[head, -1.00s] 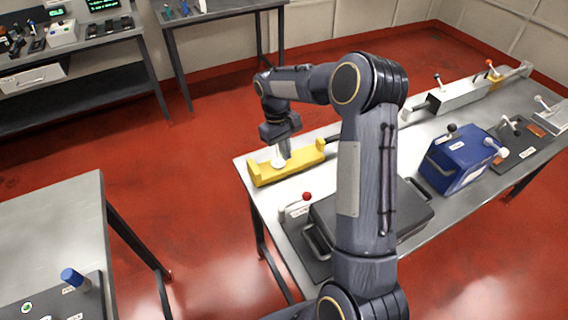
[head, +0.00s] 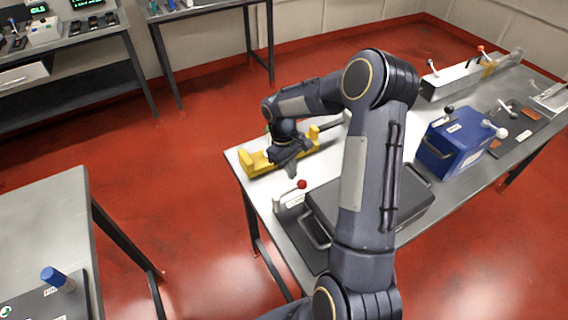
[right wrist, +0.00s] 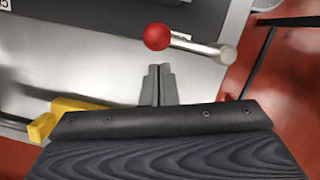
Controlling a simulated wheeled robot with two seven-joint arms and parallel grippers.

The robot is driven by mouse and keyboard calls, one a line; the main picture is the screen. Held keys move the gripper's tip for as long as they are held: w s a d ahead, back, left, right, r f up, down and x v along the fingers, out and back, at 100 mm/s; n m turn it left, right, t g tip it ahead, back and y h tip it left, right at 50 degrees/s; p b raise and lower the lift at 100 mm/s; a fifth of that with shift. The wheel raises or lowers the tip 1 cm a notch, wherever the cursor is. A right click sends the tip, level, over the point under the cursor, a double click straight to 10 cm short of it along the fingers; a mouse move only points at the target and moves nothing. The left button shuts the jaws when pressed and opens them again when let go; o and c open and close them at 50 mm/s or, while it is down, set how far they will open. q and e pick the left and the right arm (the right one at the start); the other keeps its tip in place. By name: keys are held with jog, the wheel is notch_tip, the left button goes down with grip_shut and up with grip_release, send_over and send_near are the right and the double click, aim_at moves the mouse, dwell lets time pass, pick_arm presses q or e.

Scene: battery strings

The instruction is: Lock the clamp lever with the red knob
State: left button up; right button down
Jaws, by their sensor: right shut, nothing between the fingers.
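The clamp lever's red knob (head: 302,184) stands at the front left of the steel bench, on a pale clamp (head: 288,200) beside a dark case. In the right wrist view the red knob (right wrist: 157,37) sits at the end of a metal lever arm (right wrist: 205,46) that runs right to a round pivot. My right gripper (head: 292,172) is over the bench just behind the knob. In the right wrist view its shut fingertips (right wrist: 158,70) point at the knob with a small gap between them, holding nothing. My left gripper is not in view.
A yellow cradle (head: 255,160) lies behind the right gripper. The dark case (head: 325,215) with handles is right of the clamp. A blue box (head: 455,145) stands farther right. A second bench (head: 45,215) is at the left, with red floor between.

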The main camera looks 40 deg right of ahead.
aim_at(302, 184)
jog(key=shift+s, duration=0.3)
jog(key=s+m+b, duration=0.1)
jog(key=m, duration=0.1)
jog(key=s+m+y+b, duration=0.1)
jog(key=m, duration=0.1)
jog(key=shift+s+d+f, duration=0.15)
jog(key=shift+s+d, duration=0.05)
jog(key=shift+s, duration=0.7)
jog(key=v, duration=0.8)
jog(key=shift+w+b, duration=0.3)
